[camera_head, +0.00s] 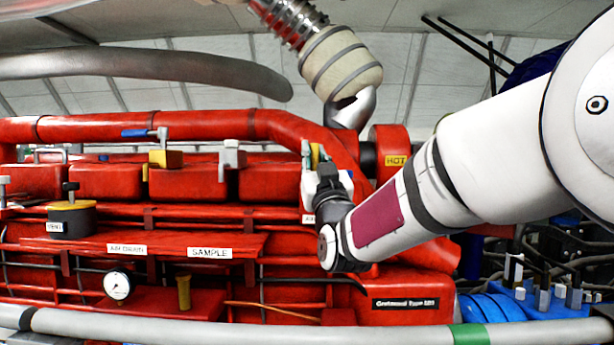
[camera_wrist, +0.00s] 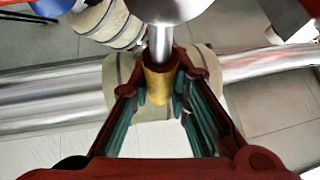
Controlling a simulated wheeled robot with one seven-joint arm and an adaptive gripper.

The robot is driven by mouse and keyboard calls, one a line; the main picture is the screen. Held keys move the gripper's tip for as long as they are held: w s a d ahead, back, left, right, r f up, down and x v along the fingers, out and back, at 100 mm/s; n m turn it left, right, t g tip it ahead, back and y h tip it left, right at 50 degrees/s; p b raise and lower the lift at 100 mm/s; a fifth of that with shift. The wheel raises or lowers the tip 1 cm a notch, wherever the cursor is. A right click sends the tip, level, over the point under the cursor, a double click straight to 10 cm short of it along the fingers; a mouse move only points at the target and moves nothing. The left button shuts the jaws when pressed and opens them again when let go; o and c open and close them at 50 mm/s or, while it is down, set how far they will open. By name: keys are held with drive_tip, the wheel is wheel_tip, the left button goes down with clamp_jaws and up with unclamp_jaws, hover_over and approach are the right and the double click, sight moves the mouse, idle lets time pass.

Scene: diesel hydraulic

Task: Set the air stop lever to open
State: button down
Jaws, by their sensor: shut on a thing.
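My gripper (camera_head: 322,172) is at the right end of the red engine in the head view, in front of a pale fitting. Its fingers (camera_wrist: 162,76) close around a gold cylindrical piece (camera_wrist: 159,88) in the wrist view, which I take to be part of the air stop lever. A silver shaft (camera_wrist: 162,42) and a wide metal disc (camera_wrist: 170,8) lie beyond it. In the head view a small yellow part (camera_head: 316,154) shows just above the fingers. A label below my gripper is mostly covered, and the lever's position cannot be read.
Labels VENT, AIR DRAIN (camera_head: 127,249) and SAMPLE (camera_head: 210,253) stand left on the engine. A HOT pipe flange (camera_head: 396,160) is close right of my gripper. A silver-banded hose (camera_head: 340,62) hangs above. A grey rail (camera_head: 250,328) crosses the front.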

drive_tip(key=shift+d+f+m+h+b, duration=0.25)
drive_tip(key=shift+m+h+b, duration=0.15)
drive_tip(key=shift+m+b, duration=0.25)
drive_tip(key=shift+d+r+m, duration=0.1)
drive_tip(key=shift+m, duration=0.25)
drive_tip(key=c, duration=1.5)
unclamp_jaws()
drive_tip(key=shift+r, duration=0.1)
drive_tip(key=shift+s, duration=0.1)
drive_tip(key=shift+s+d+f, duration=0.1)
drive_tip(key=shift+s+f, duration=0.1)
drive_tip(key=shift+f, duration=0.05)
drive_tip(key=s, duration=0.4)
drive_tip(key=s+d, duration=0.1)
drive_tip(key=s, duration=0.7)
drive_tip(key=shift+s+d+f, duration=0.15)
drive_tip(key=shift+d, duration=0.25)
